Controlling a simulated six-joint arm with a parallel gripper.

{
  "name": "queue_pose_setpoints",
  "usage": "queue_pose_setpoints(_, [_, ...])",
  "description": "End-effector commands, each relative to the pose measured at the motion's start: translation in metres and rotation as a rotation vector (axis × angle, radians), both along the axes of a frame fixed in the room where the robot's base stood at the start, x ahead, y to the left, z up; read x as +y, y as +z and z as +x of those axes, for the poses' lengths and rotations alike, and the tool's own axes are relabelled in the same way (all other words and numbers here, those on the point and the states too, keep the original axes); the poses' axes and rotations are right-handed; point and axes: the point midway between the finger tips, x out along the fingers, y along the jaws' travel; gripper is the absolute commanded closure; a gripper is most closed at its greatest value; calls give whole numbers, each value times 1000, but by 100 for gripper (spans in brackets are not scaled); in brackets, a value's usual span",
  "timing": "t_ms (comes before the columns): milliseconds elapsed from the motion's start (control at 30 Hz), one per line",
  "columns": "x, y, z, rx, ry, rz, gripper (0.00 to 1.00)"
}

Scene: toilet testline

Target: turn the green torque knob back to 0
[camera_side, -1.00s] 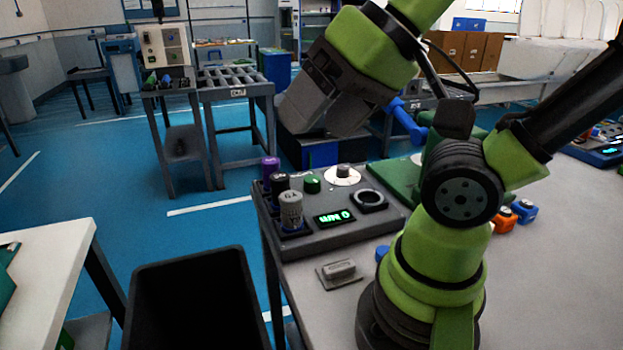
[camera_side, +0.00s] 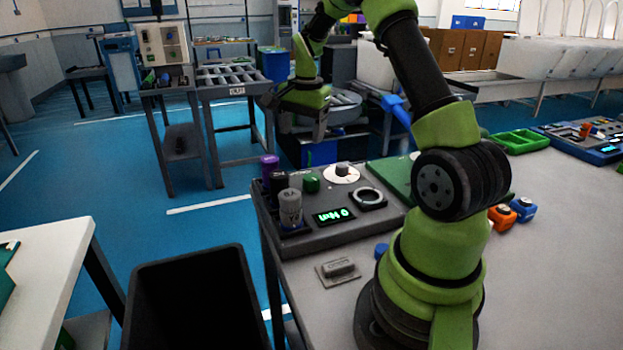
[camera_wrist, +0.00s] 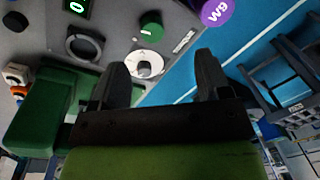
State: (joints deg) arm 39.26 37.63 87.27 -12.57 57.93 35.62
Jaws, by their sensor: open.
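The green knob (camera_side: 311,184) sits on the dark control box (camera_side: 330,238), left of a white dial with a grey knob (camera_side: 342,174). It also shows near the top of the wrist view (camera_wrist: 151,24), beyond my fingertips and apart from them. My gripper (camera_side: 302,130) is open and empty, above and behind the box. In the wrist view, the white dial (camera_wrist: 147,63) lies between its two fingers (camera_wrist: 160,64).
Purple, black and grey cylinders (camera_side: 290,207) stand at the box's left end. A black bin (camera_side: 197,300) stands below the table's left edge.

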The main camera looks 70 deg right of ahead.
Motion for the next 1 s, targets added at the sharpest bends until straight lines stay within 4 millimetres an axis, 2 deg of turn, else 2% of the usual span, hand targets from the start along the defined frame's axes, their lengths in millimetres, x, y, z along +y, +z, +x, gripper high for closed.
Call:
queue_pose_setpoints(33, [-12, -15, -4, 21, -48, 14, 30])
queue_pose_setpoints(100, [-23, -28, -7, 38, -95, 25, 30])
queue_pose_setpoints(233, [-33, -42, -11, 55, -138, 34, 30])
queue_pose_setpoints(367, [-33, -55, -11, 59, -142, 37, 30])
queue_pose_setpoints(700, [-33, -116, -9, 59, -140, 35, 30])
queue_pose_setpoints(800, [-33, -129, -8, 58, -139, 34, 30])
queue_pose_setpoints(1000, [-34, -140, -7, 55, -139, 32, 30])
